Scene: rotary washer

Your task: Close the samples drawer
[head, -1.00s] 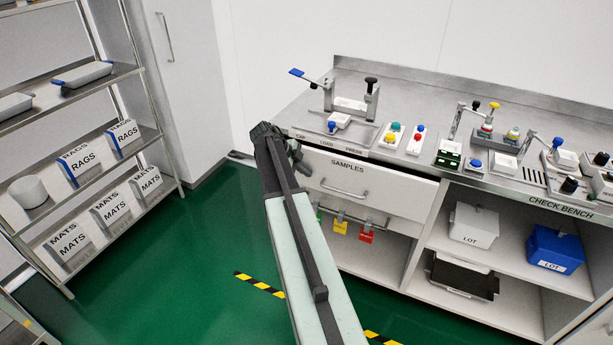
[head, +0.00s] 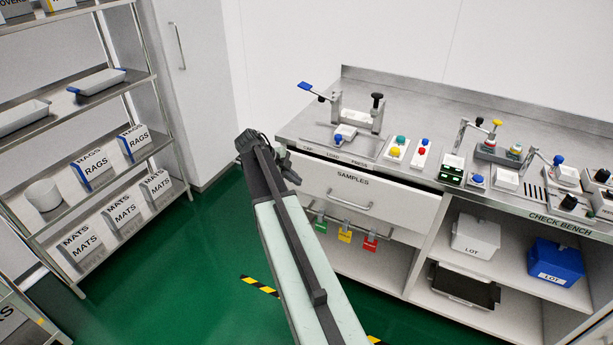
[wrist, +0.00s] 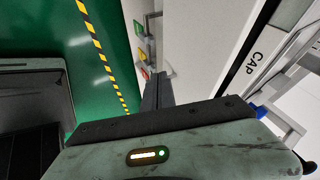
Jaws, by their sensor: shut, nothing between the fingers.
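The samples drawer (head: 400,204) is a white front with a bar handle (head: 350,204), under the left end of the check bench. It stands out a little from the bench, with a dark gap above its front. In the wrist view, its pale surface (wrist: 200,35) lies ahead and to the right of the fingers. My gripper (head: 293,178) is just off the drawer's left end; its fingers, seen in the wrist view (wrist: 156,88), are together and empty. I cannot tell whether they touch the drawer.
Coloured tags (head: 345,236) hang below the drawer. The bench top (head: 420,110) carries fixtures and buttons. A white lot bin (head: 474,235) and a blue one (head: 556,262) sit on the shelf. A rack (head: 110,168) stands left; green floor (head: 165,260) between is clear.

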